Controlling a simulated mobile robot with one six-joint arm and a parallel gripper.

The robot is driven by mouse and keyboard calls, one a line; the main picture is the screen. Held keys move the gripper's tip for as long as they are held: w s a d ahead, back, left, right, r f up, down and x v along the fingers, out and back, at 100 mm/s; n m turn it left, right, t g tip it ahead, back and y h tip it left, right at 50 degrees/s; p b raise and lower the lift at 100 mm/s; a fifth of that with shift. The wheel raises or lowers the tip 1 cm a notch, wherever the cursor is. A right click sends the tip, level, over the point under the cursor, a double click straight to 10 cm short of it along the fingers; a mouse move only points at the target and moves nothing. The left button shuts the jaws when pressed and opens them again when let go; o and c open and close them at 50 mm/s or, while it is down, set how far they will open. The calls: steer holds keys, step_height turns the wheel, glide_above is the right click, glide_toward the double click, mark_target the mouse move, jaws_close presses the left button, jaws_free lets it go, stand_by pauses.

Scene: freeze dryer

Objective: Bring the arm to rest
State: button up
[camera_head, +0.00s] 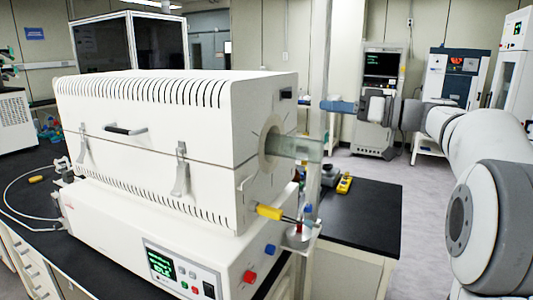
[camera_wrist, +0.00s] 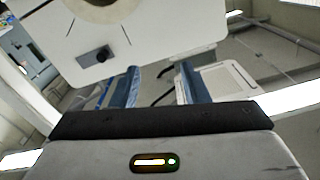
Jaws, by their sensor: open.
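My gripper (camera_head: 338,106) is in the head view, at the end of my arm reaching in from the right. Its blue fingers point left, toward the upper part of the white furnace's end face. In the wrist view the two blue fingers of my gripper (camera_wrist: 158,88) stand apart with nothing between them. The white furnace (camera_head: 180,130) fills the left and middle of the head view. Its end face (camera_wrist: 140,35) shows beyond the fingers in the wrist view. I cannot tell the exact gap between them.
A glass tube (camera_head: 295,147) sticks out of the furnace end below my gripper. A yellow-handled valve (camera_head: 270,212) sits under it. A dark bench top (camera_head: 365,215) with a yellow item (camera_head: 344,184) lies to the right. A grey cabinet with a screen (camera_head: 380,100) stands behind my arm.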

steer(key=s+a+f+m+g+h, duration=0.25)
steer(key=s+f, duration=0.25)
steer(key=f, duration=0.3)
steer(key=s+a+f+m+g+h, duration=0.1)
steer(key=s+a+f+m+h, duration=0.25)
steer(key=s+f, duration=0.35)
steer(key=s+d+f+m+g+h, duration=0.1)
steer(key=s+d+f+h, duration=0.1)
steer(key=s+f+h, duration=0.3)
steer(key=s+d+f+m+g+h, duration=0.1)
steer(key=s+f+h, duration=0.4)
steer(key=s+f, duration=0.7)
step_height(320, 180, down, 3)
steer(key=shift+d+r+m, duration=0.15)
steer(key=shift+d+m, duration=0.55)
steer(key=shift+d, duration=0.55)
